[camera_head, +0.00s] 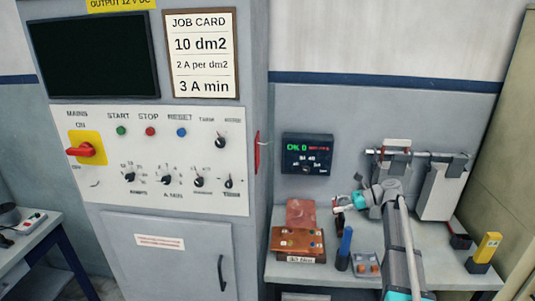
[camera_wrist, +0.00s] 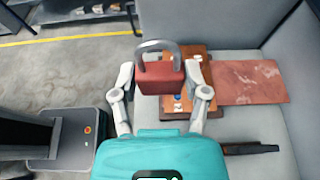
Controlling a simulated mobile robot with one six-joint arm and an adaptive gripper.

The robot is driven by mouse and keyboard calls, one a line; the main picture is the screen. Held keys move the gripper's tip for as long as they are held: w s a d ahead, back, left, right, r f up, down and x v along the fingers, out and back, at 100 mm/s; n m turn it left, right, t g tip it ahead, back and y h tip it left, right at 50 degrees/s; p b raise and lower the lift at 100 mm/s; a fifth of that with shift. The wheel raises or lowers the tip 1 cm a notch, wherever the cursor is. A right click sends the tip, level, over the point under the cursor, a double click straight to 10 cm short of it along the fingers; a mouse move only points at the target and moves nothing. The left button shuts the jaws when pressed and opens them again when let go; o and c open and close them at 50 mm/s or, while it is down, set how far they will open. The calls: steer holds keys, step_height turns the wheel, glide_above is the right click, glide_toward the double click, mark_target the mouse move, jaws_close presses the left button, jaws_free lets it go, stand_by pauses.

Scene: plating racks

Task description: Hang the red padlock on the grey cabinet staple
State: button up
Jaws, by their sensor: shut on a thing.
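The red padlock (camera_wrist: 160,77) with its grey shackle shows between the two fingers of my gripper (camera_wrist: 160,90) in the wrist view. The fingers press its two sides, and the shackle points away from my palm. In the head view my gripper (camera_head: 345,203) is above the bench, right of the grey cabinet (camera_head: 240,200), and the padlock is a small dark red patch at its tip. A small red piece (camera_head: 257,150) with a thin bracket projects from the cabinet's right side, apart from my gripper. I cannot clearly make out the staple.
A bench (camera_head: 305,272) holds a brown terminal block (camera_head: 298,242), a reddish plate (camera_head: 300,212), a blue-handled tool (camera_head: 345,250) and a yellow meter (camera_head: 485,250). A rack with hanging plates (camera_head: 437,190) stands behind my arm. A display box (camera_head: 307,153) is on the wall.

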steer(key=a+r+p, duration=0.3)
steer(key=r+p, duration=0.6)
steer(key=r, duration=0.1)
steer(key=a+r+p, duration=0.4)
steer(key=r+p, duration=0.6)
steer(key=shift+a, duration=0.15)
steer(key=shift+w, duration=0.1)
glide_toward(258, 156)
steer(key=x, duration=0.3)
steer(key=shift+w+a+f, duration=0.15)
steer(key=shift+w+a, duration=0.1)
steer(key=shift+w, duration=0.05)
steer(key=shift+a, duration=0.65)
steer(key=shift+b+x, duration=0.4)
steer(key=shift+x, duration=0.95)
steer(key=shift+f, duration=0.25)
steer(key=o, duration=1.2)
